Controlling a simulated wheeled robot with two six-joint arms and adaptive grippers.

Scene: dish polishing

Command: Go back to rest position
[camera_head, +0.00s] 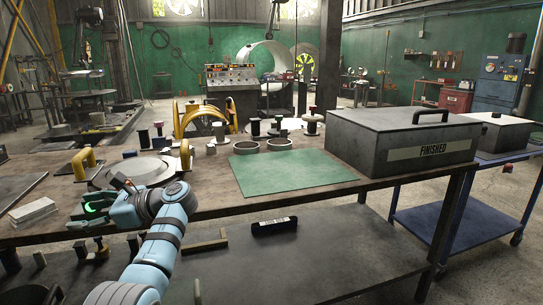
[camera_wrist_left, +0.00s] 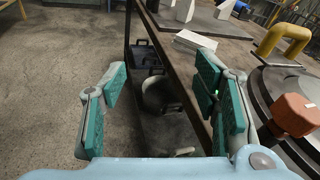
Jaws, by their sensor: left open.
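My left gripper (camera_head: 92,209) is at the front left edge of the workbench (camera_head: 215,200) in the head view, on the end of my blue arm. In the left wrist view its two green-padded fingers (camera_wrist_left: 160,105) stand wide apart with nothing between them. Beyond the fingers lie the grey floor and the bench edge. A round metal dish (camera_head: 135,168) lies on the bench behind the gripper, partly hidden by it. My right gripper does not show.
A green mat (camera_head: 290,172) and a grey box marked FINISHED (camera_head: 400,138) are on the bench. A yellow handle (camera_head: 84,162) stands behind the gripper, and white blocks (camera_head: 32,212) lie to its left. A lower shelf (camera_head: 330,255) runs below the bench top.

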